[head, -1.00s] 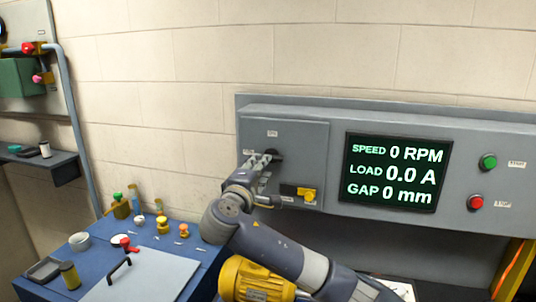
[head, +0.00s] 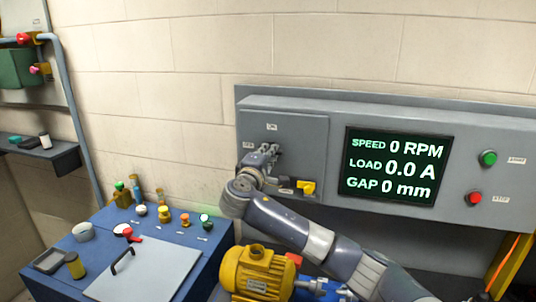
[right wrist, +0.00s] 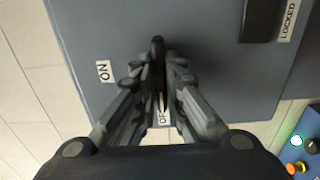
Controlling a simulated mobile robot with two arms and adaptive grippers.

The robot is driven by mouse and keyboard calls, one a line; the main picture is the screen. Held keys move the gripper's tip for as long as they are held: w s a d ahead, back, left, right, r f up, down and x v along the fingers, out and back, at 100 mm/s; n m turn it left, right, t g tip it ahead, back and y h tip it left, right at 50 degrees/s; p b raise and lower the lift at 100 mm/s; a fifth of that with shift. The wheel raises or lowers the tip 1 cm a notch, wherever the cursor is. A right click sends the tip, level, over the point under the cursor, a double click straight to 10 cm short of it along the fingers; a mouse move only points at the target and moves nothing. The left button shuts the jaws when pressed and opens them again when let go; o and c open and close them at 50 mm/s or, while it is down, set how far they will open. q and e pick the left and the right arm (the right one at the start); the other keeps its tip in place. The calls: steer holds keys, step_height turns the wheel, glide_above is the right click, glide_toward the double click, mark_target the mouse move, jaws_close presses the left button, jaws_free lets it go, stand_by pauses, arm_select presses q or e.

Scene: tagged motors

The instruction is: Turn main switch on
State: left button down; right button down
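The main switch has a dark handle (right wrist: 157,62) on the grey cabinet panel (head: 304,142), near an ON label (right wrist: 104,71) and an OFF label (right wrist: 163,117). In the right wrist view the handle points along the line to the OFF label. My right gripper (head: 268,152) is at the switch, its fingers (right wrist: 155,75) closed in on both sides of the handle. The fingers hide most of the switch in the head view. My left gripper is not in view.
A yellow padlock-like part (head: 307,187) sits below right of the switch. The display (head: 396,167) reads 0 RPM. Green (head: 488,158) and red (head: 474,198) buttons are at right. A yellow motor (head: 258,272) stands below my arm, beside a blue bench (head: 100,218) with small items.

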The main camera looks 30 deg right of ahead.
steer(key=shift+f+m+b, duration=0.2)
steer(key=shift+m+b, duration=4.25)
steer(key=shift+b, duration=0.8)
steer(key=shift+f+m+b, duration=0.15)
steer(key=shift+m+b, duration=4.3)
steer(key=shift+b, duration=0.8)
steer(key=c, duration=1.7)
jaws_free()
steer(key=shift+r, duration=0.1)
steer(key=shift+a+r, duration=0.1)
steer(key=shift+s, duration=0.1)
